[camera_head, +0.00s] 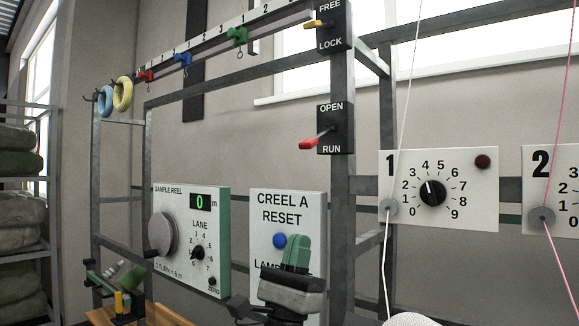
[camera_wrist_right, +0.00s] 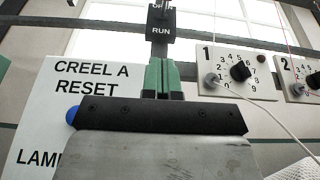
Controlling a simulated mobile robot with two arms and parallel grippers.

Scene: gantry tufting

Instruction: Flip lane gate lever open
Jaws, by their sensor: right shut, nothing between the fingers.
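A black plate marked OPEN above and RUN below (camera_head: 337,117) is mounted on the grey post. Its red-tipped lever (camera_head: 309,144) sticks out to the left and dips slightly toward the RUN side. No label names it as the lane gate. My right gripper (camera_head: 296,252) is shut and empty, green fingers pointing up, below the lever in front of the CREEL A RESET panel. In the right wrist view the shut fingers (camera_wrist_right: 162,78) hide part of the scene below the RUN label (camera_wrist_right: 160,31); the red lever is not visible there.
Above is a FREE/LOCK plate (camera_head: 331,25) with a yellow-tipped lever (camera_head: 315,23). The reset panel (camera_head: 314,212) has a blue button (camera_head: 280,240). A sample reel panel (camera_head: 222,240) stands left. Dial panel 1 (camera_head: 470,208) and a white thread (camera_head: 402,120) are right.

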